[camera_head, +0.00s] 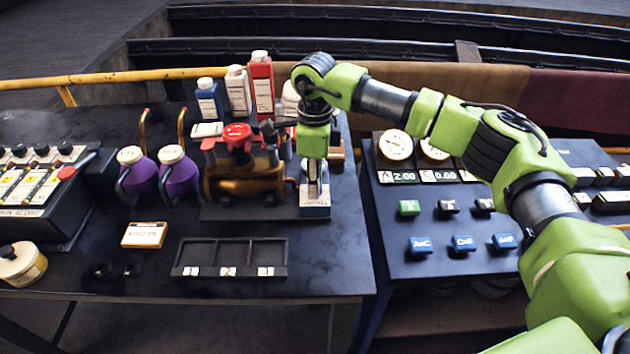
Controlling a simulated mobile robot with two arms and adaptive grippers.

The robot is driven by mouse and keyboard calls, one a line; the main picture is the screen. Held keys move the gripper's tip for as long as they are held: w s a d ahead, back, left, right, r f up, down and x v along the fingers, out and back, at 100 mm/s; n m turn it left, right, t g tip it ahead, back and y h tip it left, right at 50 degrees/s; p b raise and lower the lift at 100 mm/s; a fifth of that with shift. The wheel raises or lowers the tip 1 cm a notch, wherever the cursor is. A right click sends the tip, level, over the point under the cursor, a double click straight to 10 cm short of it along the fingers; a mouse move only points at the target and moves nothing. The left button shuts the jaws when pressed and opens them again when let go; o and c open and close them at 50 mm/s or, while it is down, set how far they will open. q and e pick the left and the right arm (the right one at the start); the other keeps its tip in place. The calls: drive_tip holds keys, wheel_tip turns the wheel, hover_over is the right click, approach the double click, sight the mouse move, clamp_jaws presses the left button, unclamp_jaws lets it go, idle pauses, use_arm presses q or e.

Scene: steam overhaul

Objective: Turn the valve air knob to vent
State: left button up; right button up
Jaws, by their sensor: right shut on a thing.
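My right gripper (314,188) points down at the right end of the brass valve body (243,182) on the dark table. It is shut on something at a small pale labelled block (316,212). The valve air knob appears to be what it holds, but the fingers hide it, so I cannot tell which way it points. A red handwheel (237,135) sits on top of the valve body. My left gripper is not in view.
Red, white and blue bottles (262,85) stand behind the valve. Two purple oil cans (180,176) stand to its left. An empty-looking divided tray (230,240) lies in front. A console (455,250) with gauges and buttons stands right, below my right arm.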

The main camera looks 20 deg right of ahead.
drive_tip(key=o, duration=1.1)
drive_tip(key=shift+r, duration=0.1)
drive_tip(key=shift+c, duration=0.2)
drive_tip(key=shift+o, duration=0.2)
wheel_tip(320, 180, up, 12)
